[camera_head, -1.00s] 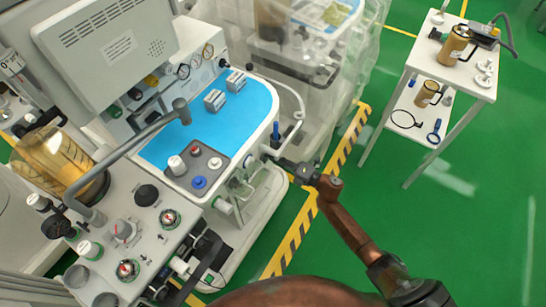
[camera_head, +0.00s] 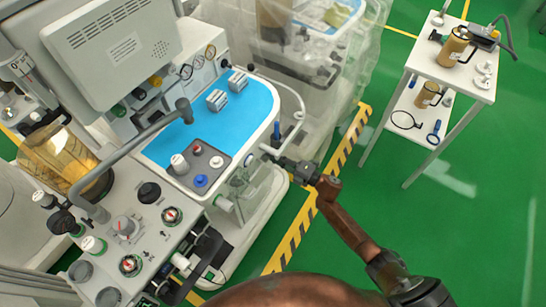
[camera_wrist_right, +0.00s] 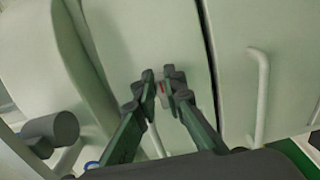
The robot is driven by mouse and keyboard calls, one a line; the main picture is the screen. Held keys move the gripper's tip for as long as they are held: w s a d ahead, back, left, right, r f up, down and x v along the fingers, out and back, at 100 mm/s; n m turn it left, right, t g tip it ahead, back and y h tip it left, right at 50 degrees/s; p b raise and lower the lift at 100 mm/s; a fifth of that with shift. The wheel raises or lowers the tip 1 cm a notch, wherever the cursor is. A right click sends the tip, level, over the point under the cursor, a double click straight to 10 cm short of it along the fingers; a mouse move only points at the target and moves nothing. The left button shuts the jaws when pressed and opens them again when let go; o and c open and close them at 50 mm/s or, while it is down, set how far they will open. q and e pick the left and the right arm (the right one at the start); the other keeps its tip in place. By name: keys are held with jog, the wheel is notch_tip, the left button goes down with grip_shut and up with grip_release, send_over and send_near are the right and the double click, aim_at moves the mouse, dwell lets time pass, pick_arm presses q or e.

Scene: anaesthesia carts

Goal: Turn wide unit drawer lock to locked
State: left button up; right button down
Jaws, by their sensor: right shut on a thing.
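My right gripper (camera_wrist_right: 163,84) is in the wrist view, in front of a pale drawer front (camera_wrist_right: 180,40). I cannot tell the lock's exact angle. In the head view the right gripper (camera_head: 272,156) reaches the side of the anaesthesia cart (camera_head: 222,170), below the blue worktop (camera_head: 240,115). The lock itself is hidden there. My left gripper is not in view.
White bar handles (camera_wrist_right: 261,95) stand out from the fronts near my gripper. A plastic-covered machine (camera_head: 315,80) stands behind the cart. A white table (camera_head: 465,75) with jugs is at the right. The green floor (camera_head: 450,240) between is clear.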

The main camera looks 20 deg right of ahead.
jog(key=c, duration=2)
grip_release()
jog(key=shift+s+d, duration=0.1)
jog(key=v, duration=1.2)
